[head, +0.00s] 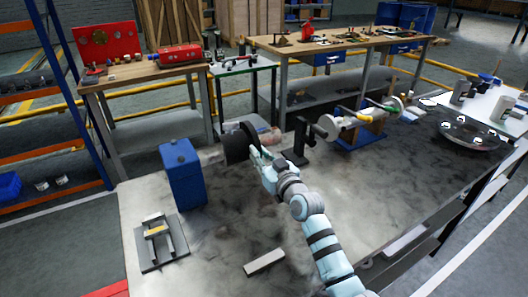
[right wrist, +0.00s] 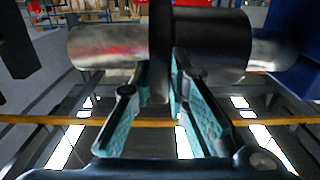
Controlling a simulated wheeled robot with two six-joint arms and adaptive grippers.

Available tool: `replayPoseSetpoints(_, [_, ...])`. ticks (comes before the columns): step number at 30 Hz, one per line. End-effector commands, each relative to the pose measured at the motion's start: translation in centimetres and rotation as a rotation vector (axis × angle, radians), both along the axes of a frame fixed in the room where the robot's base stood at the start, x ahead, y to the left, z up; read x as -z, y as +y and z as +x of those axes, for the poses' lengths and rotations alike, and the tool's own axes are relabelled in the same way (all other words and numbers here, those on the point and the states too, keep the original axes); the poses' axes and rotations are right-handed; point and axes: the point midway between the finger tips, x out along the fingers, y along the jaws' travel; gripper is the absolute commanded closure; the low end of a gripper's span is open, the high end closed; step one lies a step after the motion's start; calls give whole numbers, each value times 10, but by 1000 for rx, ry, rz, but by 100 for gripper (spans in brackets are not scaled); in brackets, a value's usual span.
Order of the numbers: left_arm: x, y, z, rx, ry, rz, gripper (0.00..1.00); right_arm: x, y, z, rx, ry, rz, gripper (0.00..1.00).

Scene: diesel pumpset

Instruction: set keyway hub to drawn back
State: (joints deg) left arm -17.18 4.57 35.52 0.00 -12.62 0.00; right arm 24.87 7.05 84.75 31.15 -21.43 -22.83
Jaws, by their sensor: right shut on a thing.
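The keyway hub appears to be the dark round part (head: 238,147) at the left end of the machine line on the bench. In the right wrist view, it shows as a dark cylinder with a raised disc (right wrist: 160,45) around its middle. My right gripper (head: 259,152) reaches in from the front right and is shut on the hub. In the right wrist view, the fingertips (right wrist: 160,78) lie on either side of the disc. The contact faces and any keyway are hidden. My left gripper is not in view.
A black upright stand (head: 300,142) is close to the right of the gripper. Beyond it are a shaft assembly on a blue block (head: 360,137). A blue box (head: 182,172), a grey fixture (head: 158,243) and a pale bar (head: 264,262) stand on the bench (head: 225,240), which is otherwise clear in front.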

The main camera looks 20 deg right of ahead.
Motion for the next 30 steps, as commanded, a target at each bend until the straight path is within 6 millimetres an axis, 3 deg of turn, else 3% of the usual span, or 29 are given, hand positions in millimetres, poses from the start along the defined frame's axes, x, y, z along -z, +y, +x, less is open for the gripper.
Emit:
replayPoseSetpoints(1, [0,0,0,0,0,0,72,1,0,0,0,2,1,82])
replayPoseSetpoints(4, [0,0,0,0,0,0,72,1,0,0,0,2,1,66])
replayPoseSetpoints(15, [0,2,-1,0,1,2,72,1,-1,-6,0,0,-2,65])
replayPoseSetpoints(17, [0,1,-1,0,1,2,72,1,-3,-15,0,1,-2,65])
replayPoseSetpoints(27, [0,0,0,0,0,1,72,1,-15,-102,0,2,-3,65])
replayPoseSetpoints(30, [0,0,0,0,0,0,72,1,-16,-115,0,2,-2,65])
